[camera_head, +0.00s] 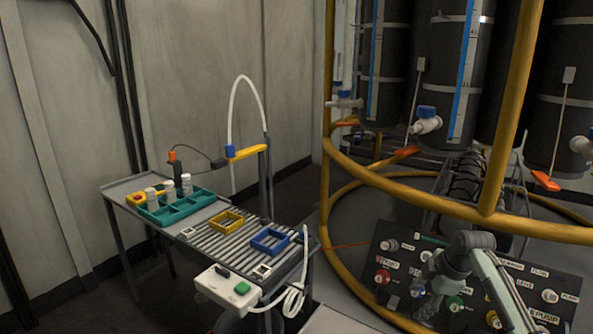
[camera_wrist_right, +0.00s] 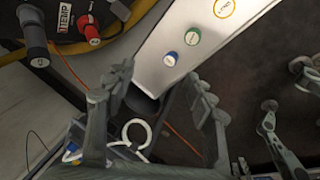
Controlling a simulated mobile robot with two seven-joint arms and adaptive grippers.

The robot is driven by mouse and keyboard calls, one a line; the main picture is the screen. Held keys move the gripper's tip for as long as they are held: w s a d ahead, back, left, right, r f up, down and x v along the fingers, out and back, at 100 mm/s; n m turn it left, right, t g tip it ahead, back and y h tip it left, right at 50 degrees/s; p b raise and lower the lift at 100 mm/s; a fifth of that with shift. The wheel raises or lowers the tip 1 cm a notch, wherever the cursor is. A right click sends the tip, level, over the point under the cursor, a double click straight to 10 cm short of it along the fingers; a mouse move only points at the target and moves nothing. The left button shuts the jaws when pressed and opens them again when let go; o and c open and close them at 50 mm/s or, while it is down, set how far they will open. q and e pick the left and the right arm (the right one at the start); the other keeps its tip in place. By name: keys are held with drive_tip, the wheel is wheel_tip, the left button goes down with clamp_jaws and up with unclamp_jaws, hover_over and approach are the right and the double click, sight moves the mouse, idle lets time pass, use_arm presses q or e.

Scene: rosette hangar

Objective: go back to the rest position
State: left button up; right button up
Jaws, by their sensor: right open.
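My right gripper (camera_head: 430,293) hangs in front of the labelled control panel (camera_head: 398,262) at the lower right of the head view. In the right wrist view its two grey fingers stand apart with nothing between them, so the right gripper (camera_wrist_right: 160,88) is open and empty. Grey jointed parts at the right edge of the right wrist view look like part of my left gripper (camera_wrist_right: 285,100); I cannot tell its state. The left gripper does not show in the head view.
A slatted table (camera_head: 205,246) at left bears a teal tray (camera_head: 178,213), a yellow frame (camera_head: 228,222) and a blue frame (camera_head: 270,241). A white control box (camera_head: 225,288) hangs at its front. A yellow rail (camera_head: 420,197) rings black tanks (camera_head: 437,62) behind the panel.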

drive_tip(key=w+d+r+m+t+h, duration=0.3)
drive_tip(key=w+d+r+m, duration=0.15)
drive_tip(key=m, duration=0.35)
drive_tip(key=w+d+r+m+t+h, duration=0.3)
drive_tip(key=w+d+m, duration=0.25)
drive_tip(key=m, duration=0.25)
drive_tip(key=s+a+f+g+y, duration=0.15)
drive_tip(key=s+a+f, duration=0.25)
drive_tip(key=s+f, duration=0.7)
drive_tip(key=s+a+f+g+y, duration=0.15)
drive_tip(key=s+a+f, duration=0.25)
drive_tip(key=s+f, duration=0.7)
drive_tip(key=s+a+f+g, duration=0.1)
drive_tip(key=s+f, duration=0.2)
drive_tip(key=s, duration=0.5)
drive_tip(key=s+a+f+g, duration=0.1)
drive_tip(key=s+a+f, duration=0.1)
drive_tip(key=s+f, duration=0.2)
drive_tip(key=s+a+f+n+g, duration=0.1)
drive_tip(key=s+a+f+g, duration=0.1)
drive_tip(key=s, duration=0.9)
drive_tip(key=shift+s+a+f, duration=0.2)
drive_tip(key=shift+s+f, duration=0.1)
drive_tip(key=shift+f, duration=0.6)
